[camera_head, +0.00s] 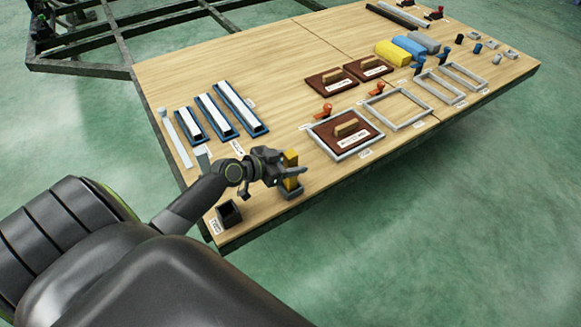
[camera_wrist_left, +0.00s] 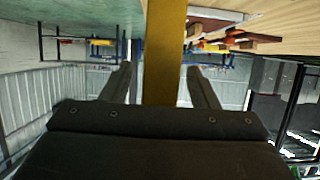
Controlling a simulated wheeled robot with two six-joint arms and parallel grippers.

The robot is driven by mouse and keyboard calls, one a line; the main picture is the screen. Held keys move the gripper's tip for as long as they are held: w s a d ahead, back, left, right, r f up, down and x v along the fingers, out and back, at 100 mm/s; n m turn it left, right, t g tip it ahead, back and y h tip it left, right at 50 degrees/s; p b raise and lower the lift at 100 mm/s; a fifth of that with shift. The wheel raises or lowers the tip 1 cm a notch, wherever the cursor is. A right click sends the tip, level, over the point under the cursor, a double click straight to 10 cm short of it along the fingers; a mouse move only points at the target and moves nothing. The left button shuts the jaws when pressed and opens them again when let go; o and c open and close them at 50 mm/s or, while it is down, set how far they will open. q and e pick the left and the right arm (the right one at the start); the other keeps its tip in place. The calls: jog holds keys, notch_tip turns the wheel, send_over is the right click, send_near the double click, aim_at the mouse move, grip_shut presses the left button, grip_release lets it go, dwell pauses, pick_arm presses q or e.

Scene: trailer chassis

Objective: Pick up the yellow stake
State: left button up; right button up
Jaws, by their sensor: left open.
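The yellow stake (camera_head: 291,160) stands upright near the front edge of the wooden table, in a small dark blue-grey holder (camera_head: 291,193). My left gripper (camera_head: 287,171) is at the stake, with its fingers near the stake's middle. In the left wrist view the yellow stake (camera_wrist_left: 165,45) runs between the two spread fingers of the left gripper (camera_wrist_left: 160,80), with a gap on each side. The gripper is open. The stake's lower part is partly hidden by the fingers in the head view. My right gripper does not show.
A dark open square socket (camera_head: 229,213) stands left of the gripper. A brown board with a wooden handle (camera_head: 347,134) lies in a grey frame to the right. Blue trays with white bars (camera_head: 240,108) lie behind. The table's front edge is close.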

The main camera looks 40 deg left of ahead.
pick_arm(q)
grip_shut()
jog(key=shift+r, duration=0.1)
dwell(0.3)
